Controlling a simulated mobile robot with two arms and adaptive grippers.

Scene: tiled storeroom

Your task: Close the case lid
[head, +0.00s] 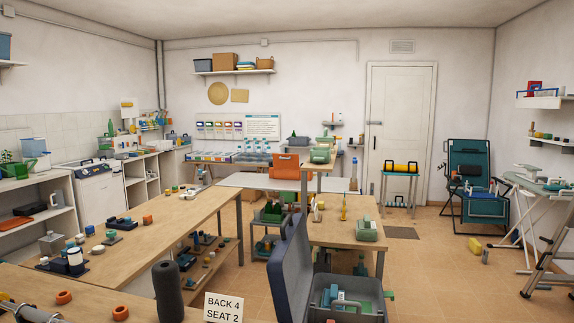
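An open blue-grey case stands at the bottom centre of the head view. Its lid (290,270) is raised nearly upright on the left side, its broad inner face turned to the right. The case body (372,293) lies to the right of the lid, with its opening facing up. Grey-green items (330,294) lie inside it, and a pale handle-like shape shows near its front. The lower part of the case is cut off by the picture's bottom edge.
A wooden worktop (130,250) with small parts runs along the left. A dark upright cylinder (167,292) and a sign (223,307) stand left of the case. A wooden table (345,234) with a green device is behind it. Open tiled floor (450,280) lies to the right.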

